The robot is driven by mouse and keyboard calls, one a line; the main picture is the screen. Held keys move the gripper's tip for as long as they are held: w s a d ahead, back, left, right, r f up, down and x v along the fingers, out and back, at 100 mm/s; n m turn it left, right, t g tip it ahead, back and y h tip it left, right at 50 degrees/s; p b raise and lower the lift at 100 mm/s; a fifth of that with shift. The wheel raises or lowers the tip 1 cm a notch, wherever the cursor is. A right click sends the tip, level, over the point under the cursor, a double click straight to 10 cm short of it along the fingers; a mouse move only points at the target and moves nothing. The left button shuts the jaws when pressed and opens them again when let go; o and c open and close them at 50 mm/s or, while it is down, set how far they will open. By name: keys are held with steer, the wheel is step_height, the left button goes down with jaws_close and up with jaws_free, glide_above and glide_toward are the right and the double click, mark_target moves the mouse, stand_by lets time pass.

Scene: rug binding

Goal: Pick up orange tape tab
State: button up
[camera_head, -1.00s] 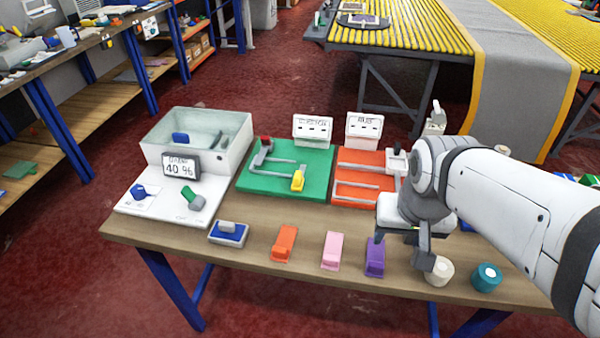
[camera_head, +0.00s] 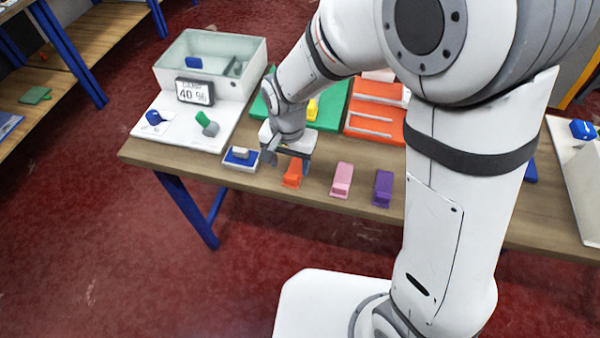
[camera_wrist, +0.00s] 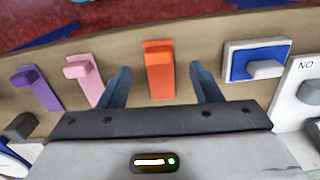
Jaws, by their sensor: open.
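The orange tape tab (camera_head: 292,174) stands on the wooden table near its front edge, between the blue pad and the pink tab. In the wrist view the orange tab (camera_wrist: 159,70) sits between my two fingers, with a gap on each side. My gripper (camera_head: 288,161) is open and empty, just above and behind the orange tab. In the wrist view its fingertips (camera_wrist: 160,80) point toward the table on either side of the tab. My gripper hides part of the tab's back in the head view.
A pink tab (camera_head: 342,179) and a purple tab (camera_head: 383,187) stand to the right. A blue pad with a grey-white block (camera_head: 240,160) lies close on the left. Behind are a green board (camera_head: 330,112), an orange board (camera_head: 372,120) and a clear-walled bin (camera_head: 245,65).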

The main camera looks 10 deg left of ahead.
mark_target(291, 176)
step_height(291, 176, down, 5)
steer(key=shift+d+r, duration=0.1)
steer(key=shift+c, duration=0.2)
steer(key=c, duration=1)
